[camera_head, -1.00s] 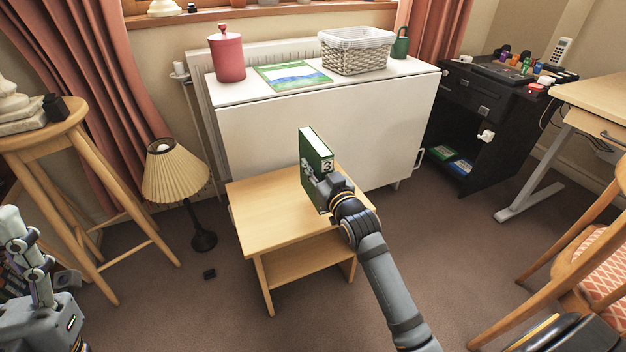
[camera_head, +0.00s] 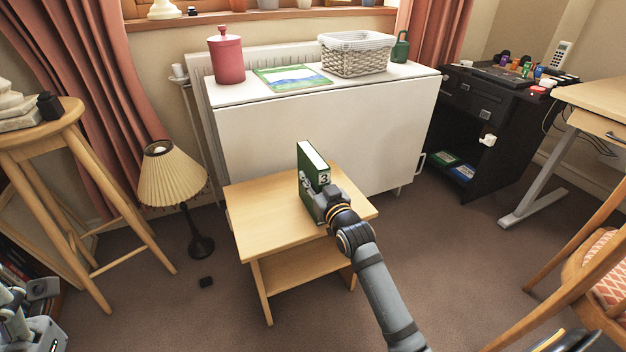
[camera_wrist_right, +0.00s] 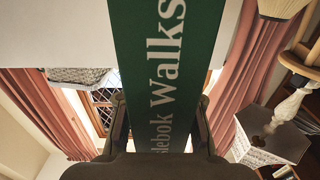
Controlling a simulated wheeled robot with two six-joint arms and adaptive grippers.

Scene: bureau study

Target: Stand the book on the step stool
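My right gripper (camera_head: 317,187) is shut on the book from the spine side. In the right wrist view the green spine (camera_wrist_right: 165,75) with white lettering runs between the two fingers of the gripper (camera_wrist_right: 161,125). The book's lower edge appears at or just above the stool top; whether it touches is not clear. My left gripper is not seen; only parts of my body show at lower left.
A white cabinet (camera_head: 310,135) stands behind the stool, with a red canister (camera_head: 227,60), a flat picture book (camera_head: 292,78) and a basket (camera_head: 355,54) on it. A pleated lamp (camera_head: 171,175) stands left. The stool top is bare around the book.

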